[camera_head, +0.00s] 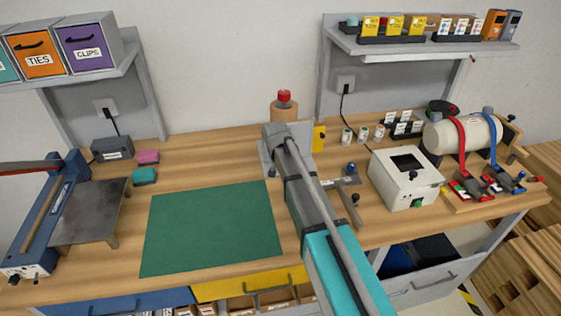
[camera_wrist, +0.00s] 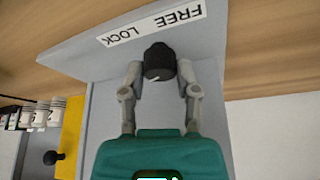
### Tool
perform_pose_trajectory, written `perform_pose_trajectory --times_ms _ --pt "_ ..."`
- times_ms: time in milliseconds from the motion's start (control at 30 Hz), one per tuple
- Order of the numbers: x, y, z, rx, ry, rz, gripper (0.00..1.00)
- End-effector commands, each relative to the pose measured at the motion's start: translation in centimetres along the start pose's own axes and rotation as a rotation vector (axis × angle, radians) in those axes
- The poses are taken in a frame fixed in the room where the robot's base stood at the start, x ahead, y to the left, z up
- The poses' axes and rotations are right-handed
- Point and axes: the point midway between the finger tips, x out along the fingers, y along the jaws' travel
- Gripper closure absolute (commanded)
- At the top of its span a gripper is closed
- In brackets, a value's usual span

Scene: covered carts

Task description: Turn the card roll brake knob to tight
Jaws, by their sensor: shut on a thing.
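In the wrist view a small black knob (camera_wrist: 159,62) with a short white mark sits on a grey panel (camera_wrist: 100,75). A white label (camera_wrist: 152,24) beside it reads FREE and LOCK, upside down in the picture. My gripper (camera_wrist: 160,70) has one finger on each side of the knob and is shut on it. I cannot tell clearly which word the mark points to. In the head view my arm hides the knob and gripper. A brown roll (camera_head: 284,112) with a red top (camera_head: 284,97) stands just behind the arm's far end.
A yellow part (camera_head: 319,138) stands right of the arm's end; it also shows in the wrist view (camera_wrist: 69,135). A white box (camera_head: 405,180) and a strapped tank (camera_head: 462,134) are further right. A green mat (camera_head: 210,228) leaves free room on the left.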

Motion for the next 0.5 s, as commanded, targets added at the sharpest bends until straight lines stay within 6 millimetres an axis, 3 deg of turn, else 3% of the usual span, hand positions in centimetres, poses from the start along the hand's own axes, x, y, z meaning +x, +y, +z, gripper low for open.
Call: perform_pose_trajectory --times_ms 500 --pt "0.13 -0.35 -0.56 0.449 0.008 0.185 1.0"
